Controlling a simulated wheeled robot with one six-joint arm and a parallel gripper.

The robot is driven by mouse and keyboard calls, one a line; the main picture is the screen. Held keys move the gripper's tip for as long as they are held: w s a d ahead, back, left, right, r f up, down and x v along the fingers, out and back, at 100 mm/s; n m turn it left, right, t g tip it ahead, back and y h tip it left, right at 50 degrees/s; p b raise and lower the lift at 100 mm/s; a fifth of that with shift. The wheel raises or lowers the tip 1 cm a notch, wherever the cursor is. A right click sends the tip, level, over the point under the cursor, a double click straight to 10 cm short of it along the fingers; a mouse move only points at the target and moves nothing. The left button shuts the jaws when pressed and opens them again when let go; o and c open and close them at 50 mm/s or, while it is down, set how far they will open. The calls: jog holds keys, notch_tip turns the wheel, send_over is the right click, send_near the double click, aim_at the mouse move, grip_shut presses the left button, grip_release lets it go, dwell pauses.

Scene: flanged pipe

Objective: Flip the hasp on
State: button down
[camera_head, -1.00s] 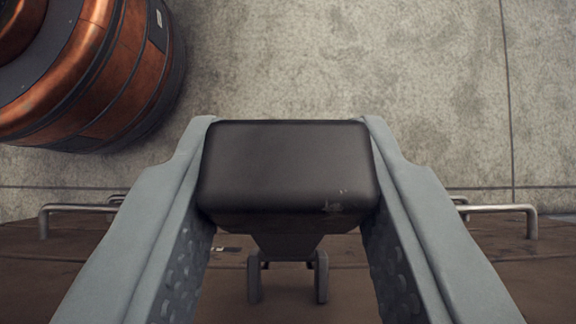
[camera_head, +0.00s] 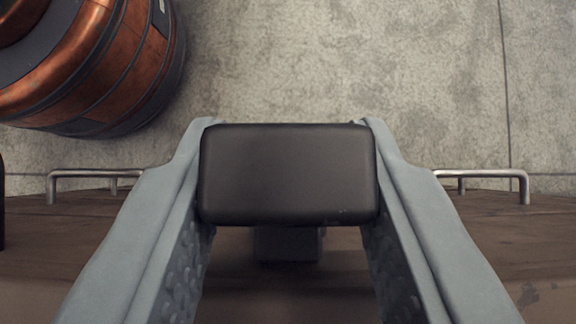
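The hasp's dark, rounded rectangular handle (camera_head: 288,174) is in the middle of the view. My gripper (camera_head: 287,123) has one grey finger along each side of it, and both fingers appear to touch its sides. A dark block (camera_head: 288,243), seemingly part of the hasp's mount, shows just below the handle on the brown surface. The handle hides most of the link between them.
The brown rusty surface (camera_head: 480,235) spans the bottom, with a metal handle at left (camera_head: 95,173) and another at right (camera_head: 490,174). A copper-coloured barrel (camera_head: 95,65) stands upper left on the grey concrete floor (camera_head: 350,55). A dark object (camera_head: 2,200) shows at the left edge.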

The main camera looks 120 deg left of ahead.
jog(key=c, duration=1)
grip_release()
jog(key=shift+o, duration=0.2)
jog(key=v, duration=1.7)
jog(key=shift+d, duration=0.15)
jog(key=shift+r, duration=0.2)
